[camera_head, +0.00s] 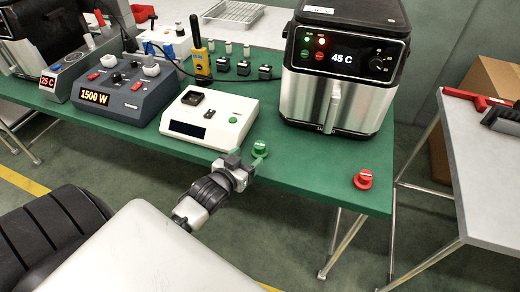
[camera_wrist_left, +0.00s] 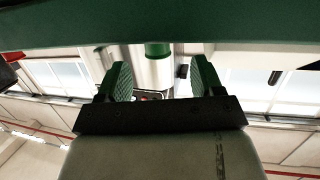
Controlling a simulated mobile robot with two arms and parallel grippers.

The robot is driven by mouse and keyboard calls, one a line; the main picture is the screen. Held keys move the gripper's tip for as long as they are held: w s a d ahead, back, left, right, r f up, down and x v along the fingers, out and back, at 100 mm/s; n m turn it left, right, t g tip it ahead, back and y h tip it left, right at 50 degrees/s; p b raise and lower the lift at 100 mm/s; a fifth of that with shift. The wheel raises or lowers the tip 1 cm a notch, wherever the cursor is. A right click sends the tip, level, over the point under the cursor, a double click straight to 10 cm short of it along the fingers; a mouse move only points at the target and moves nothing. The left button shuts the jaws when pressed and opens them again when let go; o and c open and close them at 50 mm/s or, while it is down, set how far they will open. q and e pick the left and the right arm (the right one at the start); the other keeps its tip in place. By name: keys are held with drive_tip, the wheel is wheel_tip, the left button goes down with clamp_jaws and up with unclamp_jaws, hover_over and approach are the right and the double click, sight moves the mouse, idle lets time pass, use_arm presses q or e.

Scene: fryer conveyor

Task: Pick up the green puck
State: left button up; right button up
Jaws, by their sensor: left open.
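The green puck (camera_head: 259,147) sits near the front edge of the green table (camera_head: 330,175), in front of the air fryer. My left gripper (camera_head: 250,163) is at the table edge just in front of the puck, and partly overlaps it in the head view. In the left wrist view the gripper (camera_wrist_left: 161,66) is open, with green pads on both fingers. The green puck (camera_wrist_left: 157,50) shows between the fingers there, beyond the tips, with nothing gripped. A red puck (camera_head: 363,179) stands to the right on the same table. My right gripper is in neither view.
A silver and black air fryer (camera_head: 335,100) reading 45 C stands behind the puck. A white box with a dark screen (camera_head: 208,122) is left of it. A grey unit reading 1500 W (camera_head: 125,93) is further left. Bare green table lies between the two pucks.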

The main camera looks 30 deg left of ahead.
sight(257, 150)
use_arm(q)
drive_tip(key=w, duration=0.4)
drive_tip(key=shift+w+d+f, duration=0.1)
drive_tip(key=shift+w+f, duration=0.25)
drive_tip(key=shift+w, duration=0.3)
drive_tip(key=shift+s, duration=0.1)
drive_tip(key=c, duration=0.9)
drive_tip(key=shift+c, duration=0.7)
drive_tip(key=shift+r, duration=0.15)
